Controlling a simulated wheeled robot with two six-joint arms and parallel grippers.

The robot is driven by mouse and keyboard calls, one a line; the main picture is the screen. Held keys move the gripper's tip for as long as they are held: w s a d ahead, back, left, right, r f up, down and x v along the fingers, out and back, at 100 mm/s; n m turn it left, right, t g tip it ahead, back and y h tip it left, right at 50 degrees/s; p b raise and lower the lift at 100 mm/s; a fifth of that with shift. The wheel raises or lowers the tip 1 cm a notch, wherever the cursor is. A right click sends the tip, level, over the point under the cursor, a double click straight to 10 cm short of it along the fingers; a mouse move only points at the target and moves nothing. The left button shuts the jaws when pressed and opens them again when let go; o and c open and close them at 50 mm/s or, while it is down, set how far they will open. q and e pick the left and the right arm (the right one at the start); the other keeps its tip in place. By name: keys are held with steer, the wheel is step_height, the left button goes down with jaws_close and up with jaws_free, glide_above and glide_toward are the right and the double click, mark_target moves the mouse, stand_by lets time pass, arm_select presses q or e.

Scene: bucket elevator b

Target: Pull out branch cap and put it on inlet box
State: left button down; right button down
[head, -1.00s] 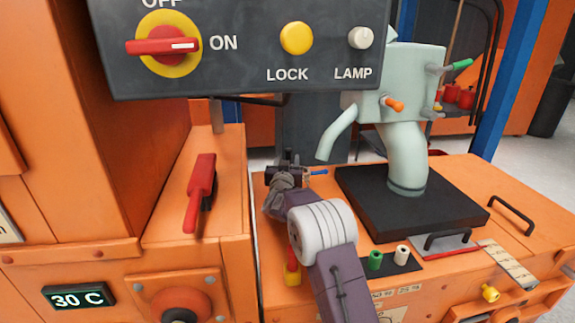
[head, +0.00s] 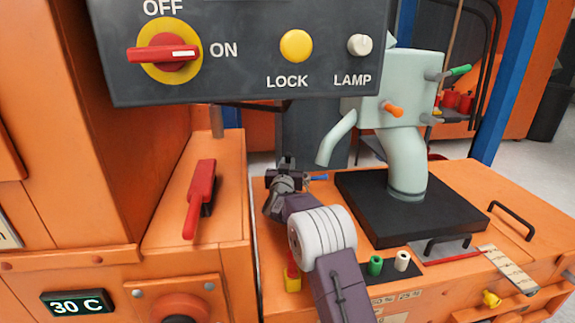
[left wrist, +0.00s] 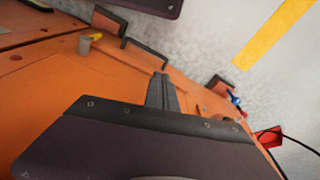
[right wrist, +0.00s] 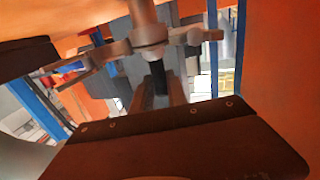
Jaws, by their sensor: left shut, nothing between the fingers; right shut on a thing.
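My right gripper (head: 290,179) is low in front of the pale green machine, at the left of its black base. In the right wrist view its fingers (right wrist: 162,95) are shut on a small dark part (right wrist: 160,78); I cannot tell whether this is the branch cap. A grey fitting with side arms (right wrist: 150,42) is just beyond the fingers. The pale green box (head: 410,85), perhaps the inlet box, has an orange plug (head: 393,111) and a green-tipped peg (head: 458,70). A curved branch pipe (head: 337,138) hangs at its left. My left gripper (left wrist: 161,92) is shut and empty.
A dark control panel (head: 250,60) overhangs the front. A red lever (head: 200,198) stands on the orange cabinet at left. Green and white pegs (head: 375,265) stand on a black plate. A black bench handle (head: 511,221) is at right. A small blue piece (head: 318,177) is beside the right gripper.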

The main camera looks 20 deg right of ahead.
steer(key=shift+r+p, duration=0.6)
steer(key=shift+r+p, duration=1.6)
steer(key=shift+p, duration=0.25)
step_height(320, 180, up, 4)
steer(key=p, duration=0.4)
step_height(320, 180, up, 3)
steer(key=p, duration=0.3)
